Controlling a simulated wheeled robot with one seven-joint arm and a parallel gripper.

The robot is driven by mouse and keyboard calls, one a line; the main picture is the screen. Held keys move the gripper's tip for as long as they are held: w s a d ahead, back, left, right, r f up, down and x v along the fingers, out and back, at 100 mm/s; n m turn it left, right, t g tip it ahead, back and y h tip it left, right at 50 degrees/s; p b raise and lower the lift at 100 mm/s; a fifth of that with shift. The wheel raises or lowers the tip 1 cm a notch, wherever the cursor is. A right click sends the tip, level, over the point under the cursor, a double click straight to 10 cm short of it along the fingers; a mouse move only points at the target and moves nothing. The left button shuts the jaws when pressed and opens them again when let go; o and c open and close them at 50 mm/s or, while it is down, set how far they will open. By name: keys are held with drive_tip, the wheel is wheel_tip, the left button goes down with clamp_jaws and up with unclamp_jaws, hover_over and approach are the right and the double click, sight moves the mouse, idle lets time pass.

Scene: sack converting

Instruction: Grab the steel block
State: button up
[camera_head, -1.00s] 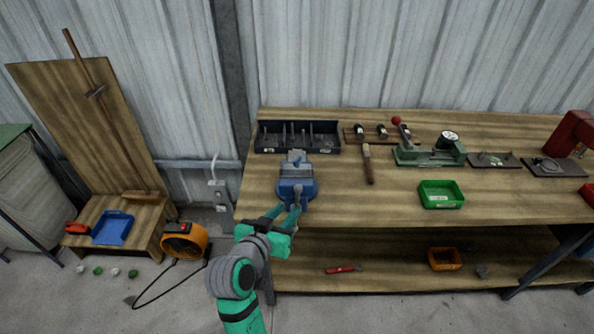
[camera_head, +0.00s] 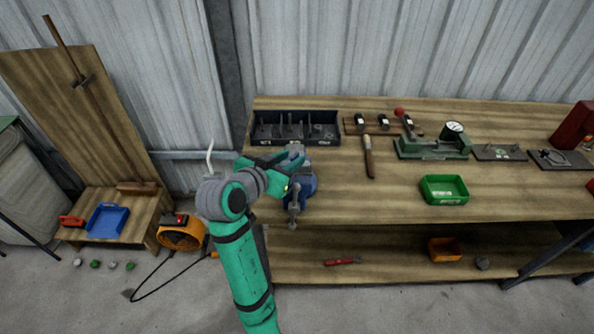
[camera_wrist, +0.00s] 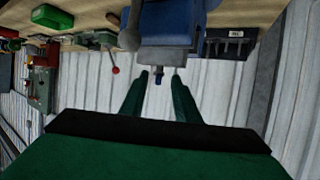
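I cannot clearly pick out a separate steel block. A grey metal piece (camera_head: 297,149) shows at the top of the blue vise (camera_head: 309,187) on the bench's left end; I cannot tell whether it is a block or part of the jaws. In the wrist view, which looks upside down, the vise (camera_wrist: 168,22) stands just beyond the fingertips. In the head view my gripper is beside the vise's left side and hides part of it.
A black divided bin (camera_head: 325,141) stands behind the vise. A file (camera_head: 368,158), a green press (camera_head: 432,149) and a green tray (camera_head: 443,190) lie to the right. An orange heater (camera_head: 181,236) is on the floor at left. The bench's front middle is clear.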

sight(298, 154)
drive_tip(key=shift+w+f, duration=0.1)
drive_tip(key=shift+w, duration=0.05)
drive_tip(key=shift+d+r+x, duration=0.15)
drive_tip(key=shift+x, duration=1.25)
drive_tip(key=shift+d+r+x, duration=0.1)
drive_tip(key=shift+d+x, duration=0.05)
drive_tip(key=shift+x, duration=1.2)
clamp_jaws()
